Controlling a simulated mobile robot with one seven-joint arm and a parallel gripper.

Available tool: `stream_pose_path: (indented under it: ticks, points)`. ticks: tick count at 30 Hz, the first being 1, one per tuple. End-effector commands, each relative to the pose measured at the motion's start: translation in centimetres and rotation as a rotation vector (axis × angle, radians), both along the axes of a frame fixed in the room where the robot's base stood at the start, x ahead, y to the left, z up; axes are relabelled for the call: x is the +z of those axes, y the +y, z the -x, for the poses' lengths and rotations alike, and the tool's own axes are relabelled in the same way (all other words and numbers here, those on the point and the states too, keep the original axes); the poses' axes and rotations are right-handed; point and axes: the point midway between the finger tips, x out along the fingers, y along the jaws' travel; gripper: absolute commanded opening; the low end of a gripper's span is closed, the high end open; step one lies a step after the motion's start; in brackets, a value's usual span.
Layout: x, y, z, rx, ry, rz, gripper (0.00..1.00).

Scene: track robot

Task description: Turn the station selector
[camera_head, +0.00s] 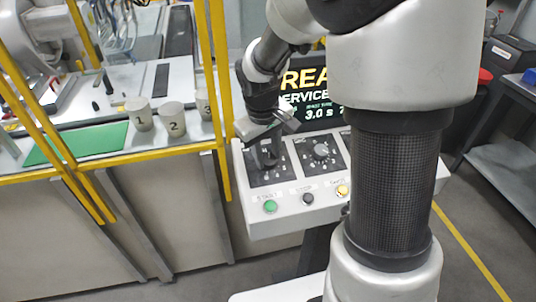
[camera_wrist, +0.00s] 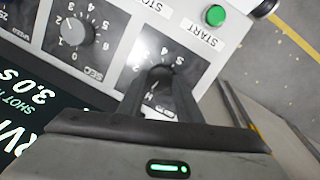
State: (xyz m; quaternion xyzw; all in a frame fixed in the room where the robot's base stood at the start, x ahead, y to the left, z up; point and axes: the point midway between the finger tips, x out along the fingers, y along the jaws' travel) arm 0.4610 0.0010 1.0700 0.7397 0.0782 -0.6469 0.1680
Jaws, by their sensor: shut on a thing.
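The station selector (camera_wrist: 160,72) is a dark round knob on the left dial plate of the control panel (camera_head: 290,217). My gripper (camera_head: 266,156) reaches down onto it from above. In the wrist view my gripper (camera_wrist: 162,88) has its two dark fingers shut on the knob, one on each side. The fingers hide most of the knob, and I cannot tell which mark it points to. Numbers and an H show on the plate around it.
A second knob (camera_head: 321,151), marked SEC, sits right of the selector. A green START button (camera_head: 270,206), a black button (camera_head: 308,198) and a yellow button (camera_head: 342,190) line the panel's front. A lit screen (camera_head: 306,98) stands behind. Yellow fence posts (camera_head: 218,90) are close on the left.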

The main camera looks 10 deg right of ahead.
Motion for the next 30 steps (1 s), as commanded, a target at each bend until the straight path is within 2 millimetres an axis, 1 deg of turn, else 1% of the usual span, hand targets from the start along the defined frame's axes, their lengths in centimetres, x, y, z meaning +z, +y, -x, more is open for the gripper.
stream_pose_path:
  ticks: [6,12,29,30]
  points:
    - [-0.04,0.06,0.08,0.122,0.000,0.032,0.09]
    - [-0.03,0.08,0.10,0.188,0.000,0.050,0.09]
    - [-0.03,0.09,0.10,0.213,0.000,0.056,0.09]
    - [-0.03,0.09,0.09,0.213,0.000,0.056,0.37]
